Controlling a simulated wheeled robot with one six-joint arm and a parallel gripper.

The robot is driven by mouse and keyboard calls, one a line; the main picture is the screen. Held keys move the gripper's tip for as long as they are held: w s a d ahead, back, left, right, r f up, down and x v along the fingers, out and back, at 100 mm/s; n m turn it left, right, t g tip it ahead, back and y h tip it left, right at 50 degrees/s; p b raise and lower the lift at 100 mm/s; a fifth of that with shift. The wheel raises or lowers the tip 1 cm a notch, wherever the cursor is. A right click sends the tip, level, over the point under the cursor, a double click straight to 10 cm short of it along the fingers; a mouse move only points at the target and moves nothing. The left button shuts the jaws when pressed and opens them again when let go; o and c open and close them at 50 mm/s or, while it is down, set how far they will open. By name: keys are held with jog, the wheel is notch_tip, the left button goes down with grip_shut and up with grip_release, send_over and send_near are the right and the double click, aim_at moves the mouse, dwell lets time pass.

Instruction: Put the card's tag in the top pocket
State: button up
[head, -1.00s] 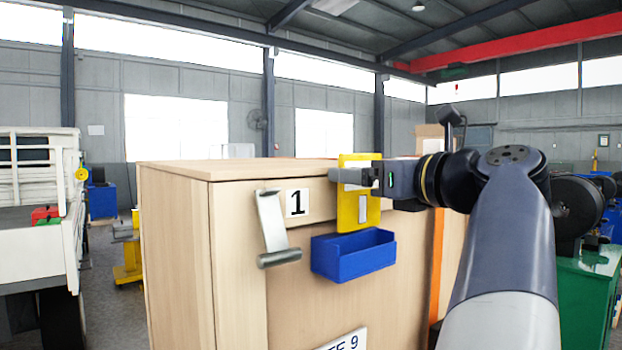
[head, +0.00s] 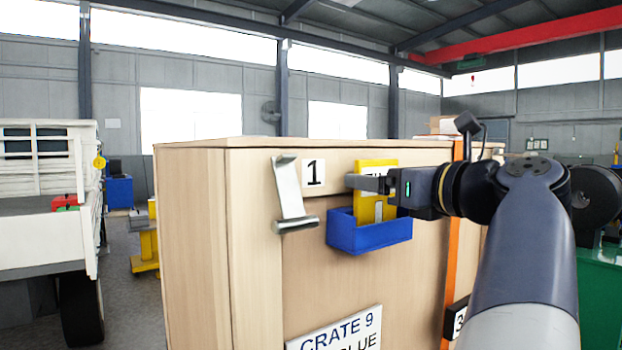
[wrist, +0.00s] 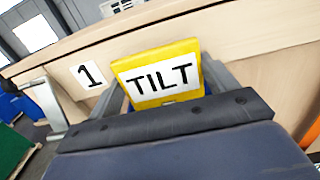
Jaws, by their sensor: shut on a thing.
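The yellow tag (head: 376,203) is upright in my gripper (head: 378,184), which is shut on it. In the wrist view the tag (wrist: 160,96) reads TILT on a white label. The blue pocket (head: 370,236) is fixed to the crate's front, below and right of the number 1 label (head: 313,173). The tag's lower end is at the pocket's opening and appears to dip behind its front rim; how deep is hidden. A white card (head: 338,330) on the crate reads CRATE 9, with BLUE partly cut off below.
The wooden crate (head: 190,230) fills the middle. A metal bracket (head: 290,195) sticks out left of the pocket. A white truck (head: 45,200) stands at left.

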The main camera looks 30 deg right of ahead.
jog(key=shift+f, duration=0.45)
jog(key=o, duration=1.1)
jog(key=shift+s, duration=0.1)
jog(key=s, duration=0.3)
jog(key=s+b, duration=0.1)
jog(key=s, duration=0.6)
jog(key=shift+s+d+b, duration=0.3)
jog(key=shift+d+b, duration=0.05)
jog(key=shift+d, duration=0.05)
jog(key=shift+w+a+p, duration=0.2)
jog(key=shift+w+p, duration=0.15)
jog(key=shift+w, duration=2.4)
jog(key=shift+w+a+p, duration=0.2)
jog(key=shift+w+p, duration=0.15)
jog(key=shift+w, duration=2.35)
jog(key=shift+r, duration=0.1)
